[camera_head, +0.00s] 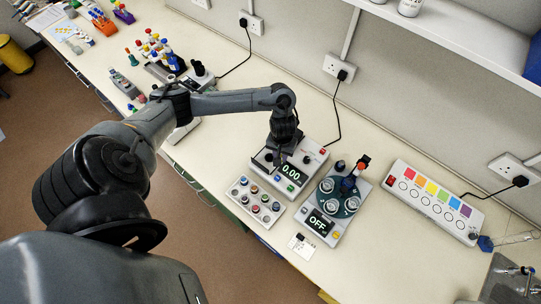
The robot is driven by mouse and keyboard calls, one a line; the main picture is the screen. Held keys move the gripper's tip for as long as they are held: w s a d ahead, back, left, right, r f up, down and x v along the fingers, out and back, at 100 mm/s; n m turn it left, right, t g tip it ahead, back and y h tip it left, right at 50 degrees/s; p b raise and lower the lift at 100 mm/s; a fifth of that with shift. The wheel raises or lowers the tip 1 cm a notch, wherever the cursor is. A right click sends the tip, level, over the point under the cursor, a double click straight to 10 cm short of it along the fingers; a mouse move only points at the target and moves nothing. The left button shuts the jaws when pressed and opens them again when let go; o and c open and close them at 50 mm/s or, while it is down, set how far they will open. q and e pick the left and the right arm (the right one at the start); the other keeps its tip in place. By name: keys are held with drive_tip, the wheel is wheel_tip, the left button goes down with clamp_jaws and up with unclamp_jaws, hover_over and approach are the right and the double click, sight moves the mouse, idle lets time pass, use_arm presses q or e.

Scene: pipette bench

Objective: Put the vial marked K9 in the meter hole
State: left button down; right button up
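My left gripper (279,160) points down just over the meter (312,160), a pale box whose green display reads 0.00. Its fingers are small and dark here, so I cannot tell whether they are open, shut or holding a vial. The meter hole cannot be made out and may be behind the gripper. A pale vial rack (240,193) stands in front of the meter, with several small vials with coloured caps in it. The K9 mark is too small to read on any vial. My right gripper is not in view.
Right of the meter stands a device (332,233) reading OFF, with several beakers and a dark bottle on its round plate. A white box with coloured squares (432,201) is farther right. Bottles and pipette gear crowd the back left.

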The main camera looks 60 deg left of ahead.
use_arm(q)
drive_tip(key=b, duration=0.1)
approach(270, 155)
drive_tip(key=d+f, duration=0.1)
drive_tip(key=d, duration=0.2)
drive_tip(key=shift+s+a+f+b, duration=0.15)
drive_tip(key=shift+a+f, duration=0.15)
drive_tip(key=shift+f, duration=0.5)
drive_tip(key=shift+s+a+f+b, duration=0.15)
drive_tip(key=shift+a+f, duration=0.1)
drive_tip(key=shift+f, duration=0.6)
drive_tip(key=shift+s+a+f+b, duration=0.15)
drive_tip(key=shift+a+f, duration=0.15)
drive_tip(key=shift+f, duration=0.5)
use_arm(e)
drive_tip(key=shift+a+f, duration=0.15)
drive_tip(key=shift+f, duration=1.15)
use_arm(q)
drive_tip(key=shift+f, duration=0.2)
drive_tip(key=shift+f, duration=0.15)
drive_tip(key=c, duration=0.9)
unclamp_jaws()
